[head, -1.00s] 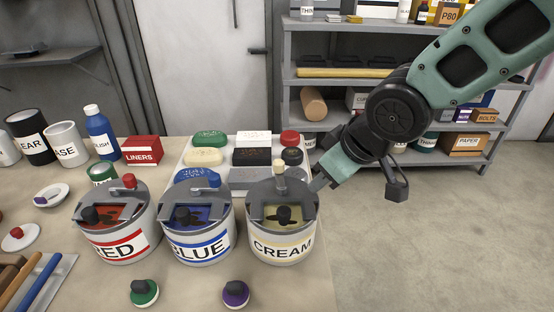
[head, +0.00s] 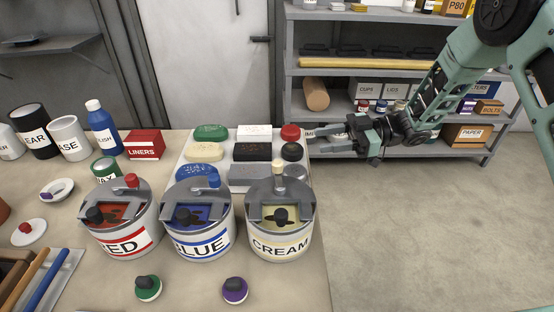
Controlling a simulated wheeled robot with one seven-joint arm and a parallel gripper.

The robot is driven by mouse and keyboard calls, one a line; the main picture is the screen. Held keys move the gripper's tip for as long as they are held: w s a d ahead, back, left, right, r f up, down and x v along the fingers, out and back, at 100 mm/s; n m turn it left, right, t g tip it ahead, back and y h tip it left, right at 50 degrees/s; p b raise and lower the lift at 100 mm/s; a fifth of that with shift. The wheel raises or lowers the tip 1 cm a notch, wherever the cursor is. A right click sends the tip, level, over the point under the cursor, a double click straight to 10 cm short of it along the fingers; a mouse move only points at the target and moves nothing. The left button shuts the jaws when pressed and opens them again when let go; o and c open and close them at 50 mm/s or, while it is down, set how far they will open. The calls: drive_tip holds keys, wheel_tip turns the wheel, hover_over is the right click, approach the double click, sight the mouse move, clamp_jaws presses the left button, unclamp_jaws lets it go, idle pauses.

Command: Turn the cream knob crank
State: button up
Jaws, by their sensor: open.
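The cream can (head: 281,241) stands near the right edge of the table, labelled CREAM, with a grey lid frame and cream paint showing inside. Its crank has a cream knob (head: 278,168) standing up at the back of the lid. A dark knob (head: 280,215) sits at the front of the lid. My gripper (head: 325,140) is open and empty, to the right of and behind the can, beyond the table's right edge in the picture. It points left and is apart from the cream knob.
The blue can (head: 200,246) and red can (head: 127,246) stand left of the cream can, with similar cranks. A tray (head: 222,183) of sponges and blocks lies behind them. Green (head: 148,289) and purple (head: 235,291) knobbed discs lie in front. Floor right of the table is clear.

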drive_tip(key=s+d+f+n+g, duration=0.1)
drive_tip(key=s+d+g, duration=0.2)
drive_tip(key=d, duration=0.1)
drive_tip(key=p, duration=0.3)
approach(277, 161)
drive_tip(key=shift+g+y, duration=0.3)
drive_tip(key=shift+g, duration=0.1)
drive_tip(key=x, duration=0.3)
drive_tip(key=f+x, duration=0.1)
drive_tip(key=x, duration=0.6)
drive_tip(key=shift+w+f, duration=0.1)
drive_tip(key=shift+f, duration=0.2)
clamp_jaws()
